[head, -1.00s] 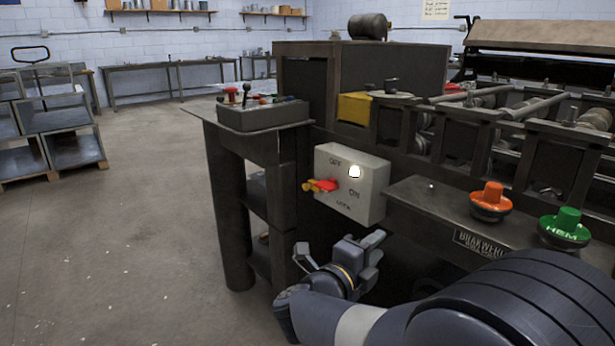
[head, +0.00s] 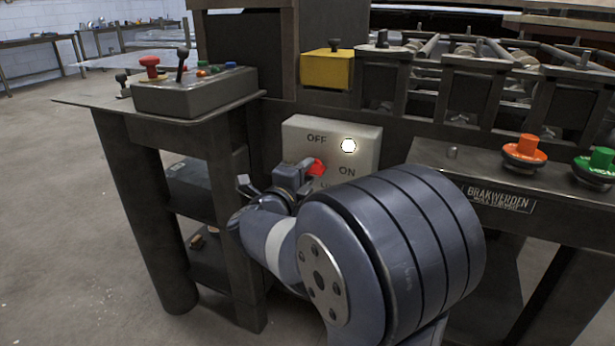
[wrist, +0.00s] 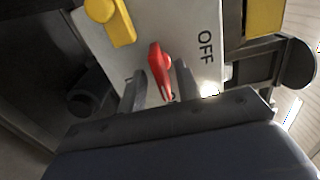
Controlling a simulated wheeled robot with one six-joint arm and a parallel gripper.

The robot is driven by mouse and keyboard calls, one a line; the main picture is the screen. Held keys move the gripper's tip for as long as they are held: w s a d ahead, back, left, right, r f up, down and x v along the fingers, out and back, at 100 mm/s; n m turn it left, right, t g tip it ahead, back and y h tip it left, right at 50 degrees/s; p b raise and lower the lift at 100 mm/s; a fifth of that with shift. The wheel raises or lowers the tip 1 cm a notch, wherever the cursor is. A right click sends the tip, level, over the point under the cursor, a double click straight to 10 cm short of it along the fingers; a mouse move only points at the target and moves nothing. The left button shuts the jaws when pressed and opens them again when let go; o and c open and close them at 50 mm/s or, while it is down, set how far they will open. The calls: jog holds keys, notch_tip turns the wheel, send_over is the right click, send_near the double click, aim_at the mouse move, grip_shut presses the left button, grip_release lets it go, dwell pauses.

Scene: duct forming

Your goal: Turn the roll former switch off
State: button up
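The switch box (head: 296,130) is a pale panel on the machine's front, marked OFF above and ON lower right, with a lit white lamp (head: 348,146). Its red switch handle (head: 317,168) is partly hidden behind my gripper (head: 270,184) in the head view. In the wrist view the red handle (wrist: 160,68) lies between the two fingers of my gripper (wrist: 161,78), with gaps on both sides. The fingers are open and do not visibly grip it. A yellow part (wrist: 118,24) sits at the panel's edge.
A control box (head: 190,92) with levers stands on the table (head: 85,101) at left. An orange button (head: 524,150) and a green button (head: 598,166) are on the ledge at right. A yellow block (head: 326,70) sits above the panel. Open floor lies at left.

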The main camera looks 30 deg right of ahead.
jog(key=shift+w+d, duration=0.35)
jog(key=shift+d, duration=0.15)
grip_shut()
